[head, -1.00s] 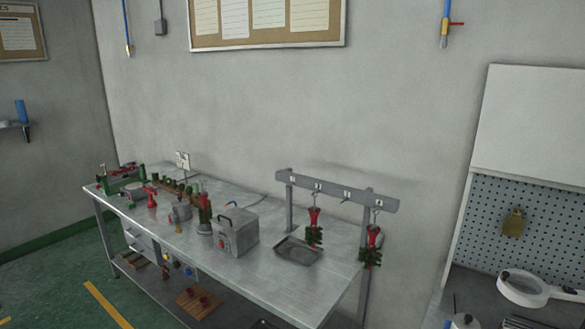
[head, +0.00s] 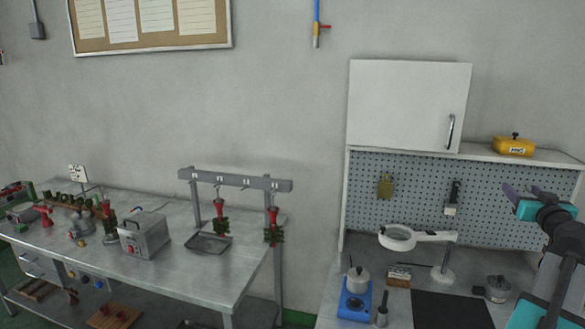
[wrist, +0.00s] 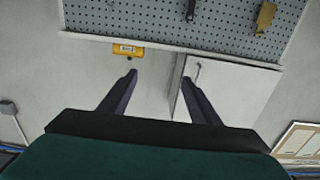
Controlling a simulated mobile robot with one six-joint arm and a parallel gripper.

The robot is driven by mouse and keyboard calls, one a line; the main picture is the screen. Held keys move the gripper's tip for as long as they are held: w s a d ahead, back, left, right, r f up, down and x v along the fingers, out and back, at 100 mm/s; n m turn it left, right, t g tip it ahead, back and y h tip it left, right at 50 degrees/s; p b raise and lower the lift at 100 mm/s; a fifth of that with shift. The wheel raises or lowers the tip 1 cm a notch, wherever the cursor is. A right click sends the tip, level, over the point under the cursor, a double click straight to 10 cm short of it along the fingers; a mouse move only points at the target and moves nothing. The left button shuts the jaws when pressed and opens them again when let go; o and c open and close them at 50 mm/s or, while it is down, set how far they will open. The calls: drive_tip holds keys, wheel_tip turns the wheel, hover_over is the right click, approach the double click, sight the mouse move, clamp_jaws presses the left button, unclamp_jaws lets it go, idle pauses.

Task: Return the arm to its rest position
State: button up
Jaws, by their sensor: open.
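My gripper (head: 522,194) is at the right of the head view, raised in front of the pegboard's right end. In the wrist view my gripper (wrist: 157,84) shows two dark fingers spread well apart with nothing between them. The wrist view looks upside down at the wall, the white cabinet (wrist: 232,88) and the pegboard (wrist: 160,20). My arm rises from the lower right corner of the head view.
Below the gripper, a bench holds a magnifier lamp (head: 398,237), a blue hot plate (head: 354,304) and a black mat (head: 450,309). A yellow case (head: 513,146) sits on the shelf. A metal table (head: 165,262) with a hook rack (head: 236,180) stands at left.

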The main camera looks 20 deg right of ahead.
drive_tip(key=w+a+f+n+g+y, duration=0.25)
drive_tip(key=w+a+f+y, duration=0.55)
drive_tip(key=w+a+f, duration=1.45)
drive_tip(key=a+f+n+g+y, duration=0.1)
drive_tip(key=a+f+g+y, duration=0.1)
drive_tip(key=a+f, duration=0.75)
drive_tip(key=a+f+n+g+y, duration=0.1)
drive_tip(key=a+f+g, duration=0.1)
drive_tip(key=a+f, duration=0.8)
drive_tip(key=a+f+n+g+y, duration=0.1)
drive_tip(key=a+f+g+y, duration=0.3)
drive_tip(key=a, duration=1)
drive_tip(key=s+a+f+n+g+h, duration=0.2)
drive_tip(key=s+a+f+g+h, duration=0.2)
drive_tip(key=s+a+f, duration=0.95)
drive_tip(key=s+f+g+b, duration=0.1)
drive_tip(key=s+f+b, duration=0.6)
drive_tip(key=f, duration=0.5)
drive_tip(key=s+a+f+g+b, duration=0.1)
drive_tip(key=s+f+g+b, duration=0.1)
drive_tip(key=s+f+b, duration=0.5)
drive_tip(key=s+f+g+b, duration=0.2)
drive_tip(key=s+f+b, duration=0.5)
drive_tip(key=f, duration=1.2)
drive_tip(key=shift+s+a+b, duration=0.3)
drive_tip(key=shift+s, duration=0.9)
